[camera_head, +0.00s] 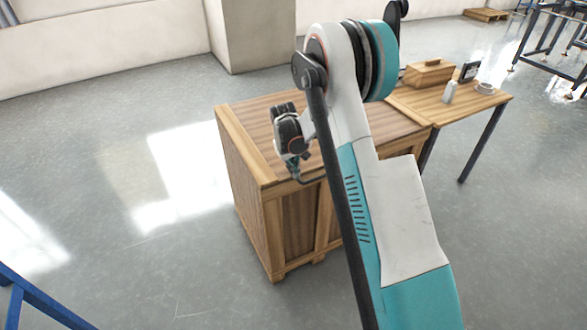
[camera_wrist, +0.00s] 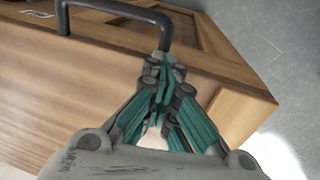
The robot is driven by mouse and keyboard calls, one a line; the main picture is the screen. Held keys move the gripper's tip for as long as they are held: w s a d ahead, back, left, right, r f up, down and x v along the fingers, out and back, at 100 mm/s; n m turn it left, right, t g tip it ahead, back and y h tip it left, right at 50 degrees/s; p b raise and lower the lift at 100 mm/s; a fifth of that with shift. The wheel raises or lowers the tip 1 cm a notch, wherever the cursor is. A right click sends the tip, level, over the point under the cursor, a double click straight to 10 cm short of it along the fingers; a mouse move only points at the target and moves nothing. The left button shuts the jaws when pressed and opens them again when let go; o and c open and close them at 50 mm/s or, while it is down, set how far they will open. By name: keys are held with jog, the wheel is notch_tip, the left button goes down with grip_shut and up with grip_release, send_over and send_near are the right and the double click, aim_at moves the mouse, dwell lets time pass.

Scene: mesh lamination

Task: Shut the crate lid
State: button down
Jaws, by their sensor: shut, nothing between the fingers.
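The large wooden crate (camera_head: 290,235) stands on the floor in the middle of the head view. Its lid (camera_head: 255,115) looks flat across the top; my arm hides part of it, and I cannot tell whether a small gap is left. A dark bar handle (camera_wrist: 125,9) is fixed to a wooden face in the wrist view. My gripper (camera_head: 298,178) is at the front edge of the crate top. In the wrist view my gripper (camera_wrist: 165,65) has its fingers together and empty, with the tips at the near end of the handle; I cannot tell whether they touch it.
A side table (camera_head: 492,101) adjoins the crate on the right, carrying a wooden box (camera_head: 428,74), a white canister (camera_head: 450,92), a dark framed item (camera_head: 469,71) and a white bowl (camera_head: 485,88). A pillar (camera_head: 265,35) stands behind. The floor left of the crate is clear.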

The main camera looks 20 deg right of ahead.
jog(key=shift+s+f, duration=0.35)
jog(key=shift+f, duration=0.25)
jog(key=shift+w+r+p, duration=0.15)
jog(key=shift+r+p, duration=0.2)
jog(key=shift+r, duration=0.15)
notch_tip(320, 180, up, 14)
jog(key=a+p, duration=0.2)
jog(key=p, duration=0.3)
